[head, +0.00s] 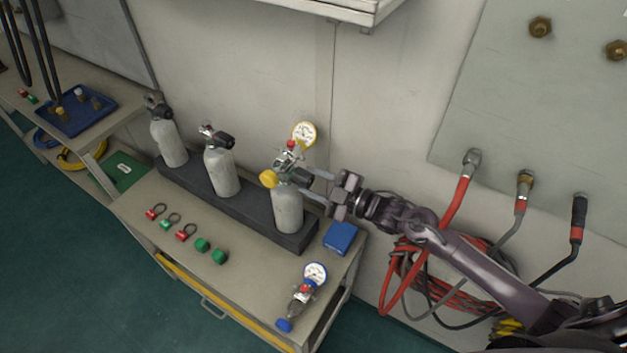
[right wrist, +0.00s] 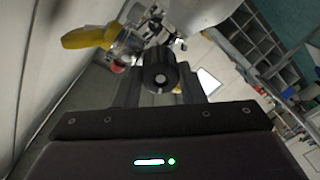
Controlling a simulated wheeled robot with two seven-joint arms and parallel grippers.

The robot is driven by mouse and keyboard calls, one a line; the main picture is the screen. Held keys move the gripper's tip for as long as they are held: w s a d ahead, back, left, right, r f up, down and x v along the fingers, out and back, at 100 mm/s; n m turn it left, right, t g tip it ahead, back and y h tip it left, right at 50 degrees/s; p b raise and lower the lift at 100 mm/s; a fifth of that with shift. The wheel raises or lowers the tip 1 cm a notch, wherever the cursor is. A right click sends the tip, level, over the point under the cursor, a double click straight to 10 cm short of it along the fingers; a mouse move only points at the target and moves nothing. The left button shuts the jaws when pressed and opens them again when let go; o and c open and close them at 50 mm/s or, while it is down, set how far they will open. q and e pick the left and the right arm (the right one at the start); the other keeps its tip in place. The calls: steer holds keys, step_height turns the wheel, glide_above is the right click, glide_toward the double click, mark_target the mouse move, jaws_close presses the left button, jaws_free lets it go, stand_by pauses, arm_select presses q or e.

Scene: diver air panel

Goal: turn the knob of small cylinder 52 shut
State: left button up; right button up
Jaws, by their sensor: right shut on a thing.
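Three small grey cylinders stand in a dark rack on the bench: a left one (head: 168,140), a middle one (head: 222,172) and a right one (head: 287,209). I cannot read any number on them. The right cylinder carries a regulator with a yellow-rimmed gauge (head: 304,134) and a yellow knob (head: 268,179). My right gripper (head: 309,182) reaches in from the right at this cylinder's valve. In the right wrist view its fingers are shut on a round black knob (right wrist: 160,78) with a pale centre. The head view hides most of that knob. My left gripper is out of view.
A blue-rimmed gauge (head: 316,273) with a regulator lies at the bench's front right, near a blue box (head: 340,237). Red and green tags and caps lie before the rack (head: 254,221). Red and black hoses (head: 440,275) hang right, near my arm.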

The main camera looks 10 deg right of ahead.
steer(key=m, duration=0.3)
steer(key=shift+m+p, duration=0.3)
steer(key=shift+p, duration=0.05)
steer(key=m+p, duration=0.1)
steer(key=m, duration=0.2)
steer(key=shift+m, duration=0.3)
steer(key=m+p, duration=0.2)
steer(key=m, duration=0.4)
steer(key=shift+m, duration=0.3)
steer(key=m+p, duration=0.2)
steer(key=m, duration=0.4)
steer(key=shift+s+a+t+p, duration=0.1)
steer(key=shift+t+p, duration=0.2)
steer(key=shift+p, duration=0.05)
steer(key=m+p, duration=0.1)
steer(key=m, duration=0.3)
steer(key=shift+f+m+p, duration=0.15)
steer(key=shift+m+p, duration=0.15)
steer(key=shift+p, duration=0.05)
steer(key=shift+m, duration=0.3)
steer(key=o, duration=1)
steer(key=b+v, duration=0.1)
steer(key=v, duration=0.6)
steer(key=shift+s+d, duration=0.25)
